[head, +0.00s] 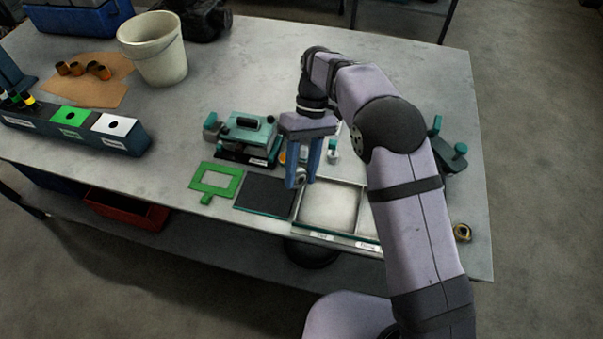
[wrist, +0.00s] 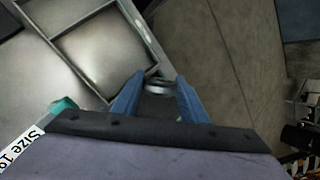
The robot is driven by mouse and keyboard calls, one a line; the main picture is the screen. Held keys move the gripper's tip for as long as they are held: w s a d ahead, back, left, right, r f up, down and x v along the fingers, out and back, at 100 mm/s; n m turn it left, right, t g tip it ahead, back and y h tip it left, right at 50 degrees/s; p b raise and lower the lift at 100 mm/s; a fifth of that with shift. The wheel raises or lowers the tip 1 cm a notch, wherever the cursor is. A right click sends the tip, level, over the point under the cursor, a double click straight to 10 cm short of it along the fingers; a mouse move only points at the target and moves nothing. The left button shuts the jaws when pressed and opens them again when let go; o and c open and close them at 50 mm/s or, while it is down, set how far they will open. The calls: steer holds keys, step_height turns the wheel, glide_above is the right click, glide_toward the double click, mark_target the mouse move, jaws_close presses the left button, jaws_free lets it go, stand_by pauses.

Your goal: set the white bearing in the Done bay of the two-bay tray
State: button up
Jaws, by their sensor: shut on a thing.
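My gripper (head: 301,182) is pointed down, with its blue fingers shut on a small pale grey ring, the white bearing (head: 300,172). In the wrist view the bearing (wrist: 159,87) sits between the fingertips (wrist: 158,92). My gripper is above the tray's left side, near the dark mat. One pale bay shows empty; my arm hides part of the tray's right side. The tray also shows in the wrist view (wrist: 144,33).
A dark mat (head: 265,195) and a green frame (head: 231,187) lie left of the tray. A teal fixture (head: 250,135) stands behind them. A white bucket (head: 155,52) and a labelled block (head: 75,127) stand at the left.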

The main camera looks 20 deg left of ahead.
steer(key=r+m+t+y+p, duration=0.1)
steer(key=m, duration=0.1)
steer(key=w+d+r+m+t+y, duration=0.1)
steer(key=y, duration=0.1)
steer(key=shift+w+r+m+t+p, duration=0.2)
steer(key=shift+m+t+p, duration=0.1)
steer(key=shift+m+p, duration=0.1)
steer(key=w+d+r+m+t+h+p, duration=0.2)
steer(key=w+d+m+t+h+p, duration=0.15)
steer(key=d+m+t, duration=0.45)
steer(key=w+d+r+m+t+h+p, duration=0.15)
steer(key=w+d+m+t+h, duration=0.3)
steer(key=d, duration=0.45)
steer(key=m+t+h+b, duration=0.25)
steer(key=h+b, duration=0.25)
steer(key=b, duration=0.5)
glide_above(366, 220)
step_height(366, 220, down, 9)
steer(key=shift+n, duration=0.4)
step_height(366, 220, down, 5)
steer(key=b, duration=0.4)
steer(key=shift+w+d+b, duration=0.1)
steer(key=shift+w+b, duration=0.05)
steer(key=shift+b, duration=0.15)
steer(key=shift+f+b, duration=0.5)
steer(key=shift+f, duration=0.3)
steer(key=shift+f, duration=0.5)
